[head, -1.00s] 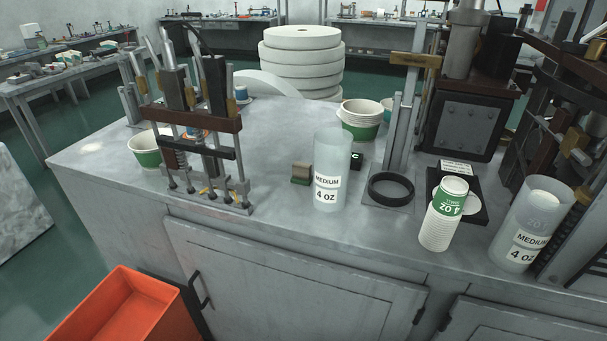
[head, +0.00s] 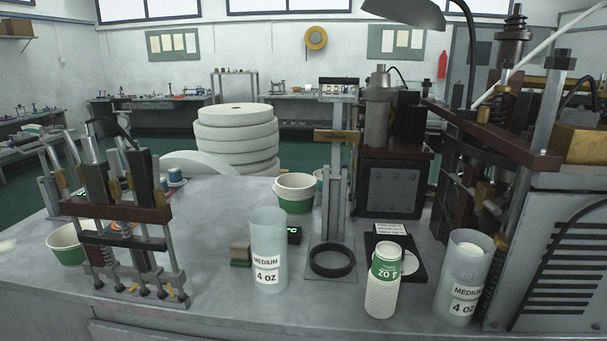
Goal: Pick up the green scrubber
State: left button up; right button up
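A small block with a tan-brown upper part and a green base, which looks like the green scrubber (head: 240,256), sits on the grey worktop. It is just left of a frosted "MEDIUM 4 OZ" cylinder (head: 268,240), and its right side is close to or partly behind that cylinder. Neither of my grippers shows in the head view, so nothing is seen near the scrubber.
A lever fixture (head: 125,235) stands left of the scrubber. A black ring (head: 332,260), a stack of cups (head: 384,285) and a second frosted cylinder (head: 463,280) stand to the right. Green-banded bowls (head: 295,194) are behind. Some worktop (head: 215,205) behind the scrubber is clear.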

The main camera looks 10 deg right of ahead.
aim_at(240, 253)
jog(key=z, duration=1.95)
jog(key=k, duration=1.05)
jog(key=u, duration=1.5)
jog(key=i, duration=0.5)
